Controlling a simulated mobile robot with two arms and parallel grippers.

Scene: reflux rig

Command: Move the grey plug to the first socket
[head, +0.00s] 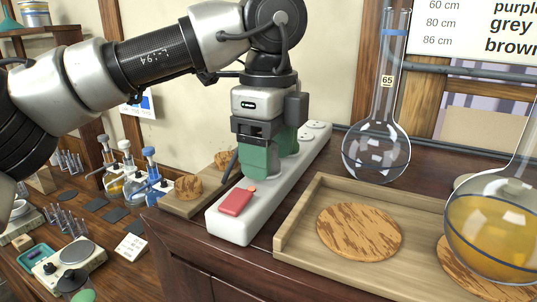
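A white power strip (222,226) runs away from me along the dresser top, with a red rocker switch (236,202) at its near end. Round sockets (315,126) show at its far end. My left gripper (268,160) points down over the middle of the strip, its green fingers low and close to the strip's surface. The fingers and gripper body hide the sockets there. I cannot make out the grey plug; it may be hidden by the gripper. I cannot tell whether the fingers hold anything. My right gripper is not in view.
A wooden tray (283,232) with cork mats (359,231) lies right of the strip. A round flask of amber liquid (497,234) stands in it. A clear long-necked flask (376,151) stands behind. A small board with cork rings (188,187) lies left of the strip.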

